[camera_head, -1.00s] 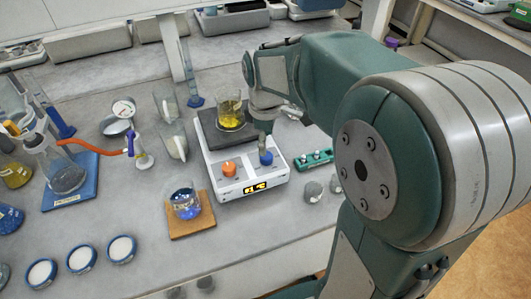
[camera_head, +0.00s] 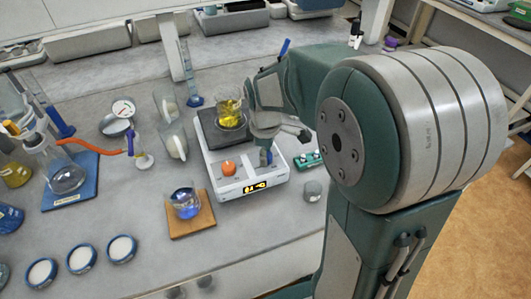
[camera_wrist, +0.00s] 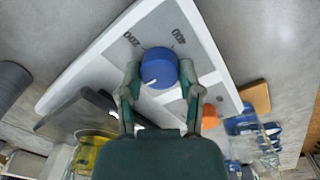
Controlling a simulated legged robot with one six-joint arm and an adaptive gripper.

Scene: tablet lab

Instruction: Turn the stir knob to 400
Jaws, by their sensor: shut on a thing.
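The white hotplate stirrer (camera_head: 225,188) stands on the bench with an orange knob (camera_head: 228,168) and a blue knob (camera_head: 267,158) on its front panel. My gripper (camera_wrist: 160,82) is shut on the blue knob, one finger on each side. In the head view my gripper (camera_head: 268,152) comes down over the blue knob and partly hides it. The orange knob also shows in the wrist view (camera_wrist: 209,116).
A beaker of yellow liquid (camera_head: 229,112) stands on the hotplate's dark top, close to my wrist. A beaker of blue liquid (camera_head: 185,204) stands on a wooden board (camera_head: 193,228) at left front.

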